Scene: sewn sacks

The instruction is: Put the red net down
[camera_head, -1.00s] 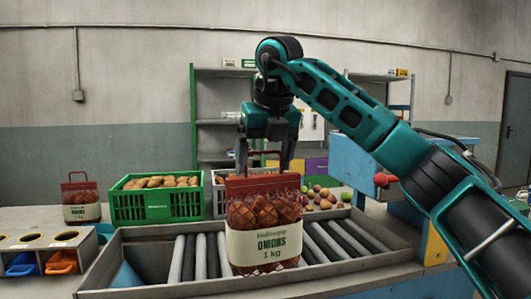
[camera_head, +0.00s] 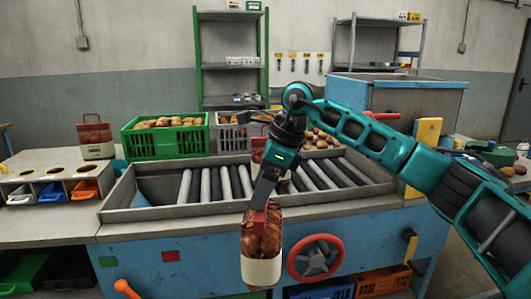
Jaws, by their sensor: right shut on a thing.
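A red net of onions (camera_head: 262,236) with a pale label band hangs upright from my right gripper (camera_head: 264,198). The gripper is shut on the top of the net. The net hangs in front of the blue bench, below the front edge of the roller tray, with nothing visible touching its underside. A second red net (camera_head: 95,131) with a handle and a pale label stands on the grey counter at the left. Something red and pale shows behind my right gripper over the rollers, mostly hidden. My left gripper is not in view.
The roller tray (camera_head: 150,214) lies behind the held net. A green crate (camera_head: 165,145) of brown produce and a grey crate (camera_head: 232,137) stand behind it. A red handwheel (camera_head: 315,258) is on the bench front, right of the net. Small bins (camera_head: 84,190) sit at left.

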